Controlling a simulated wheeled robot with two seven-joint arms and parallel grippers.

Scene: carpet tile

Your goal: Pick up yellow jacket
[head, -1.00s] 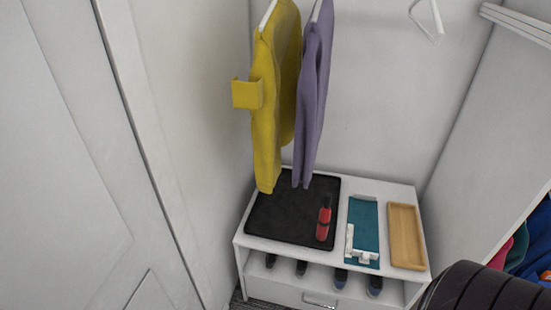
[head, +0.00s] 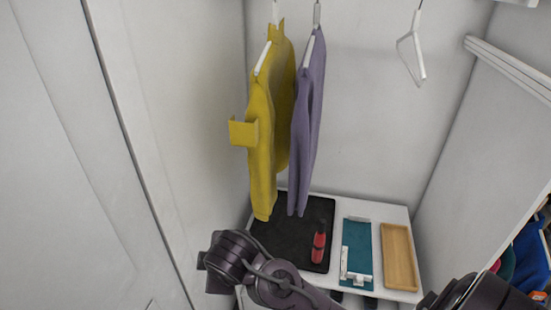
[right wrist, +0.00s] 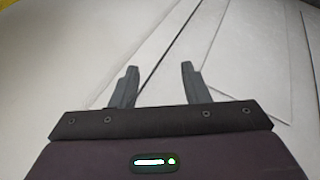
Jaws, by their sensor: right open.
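The yellow jacket (head: 262,165) hangs on a white hanger at the upper middle of the head view, with a stiff yellow flap sticking out to its left. A purple garment (head: 308,125) hangs just to its right. My right arm reaches in from the lower right of the head view, its dark end below and left of the jacket and apart from it. In the right wrist view my right gripper (right wrist: 158,84) is open, with nothing between the fingers and pale panels beyond. A blurred yellow patch shows at that view's top left corner. My left gripper is not in view.
A white shelf unit below holds a black mat (head: 290,245), a red bottle (head: 318,246), a teal tray (head: 357,245) and a wooden tray (head: 398,255). An empty hanger (head: 412,55) hangs at right. Walls enclose the left side.

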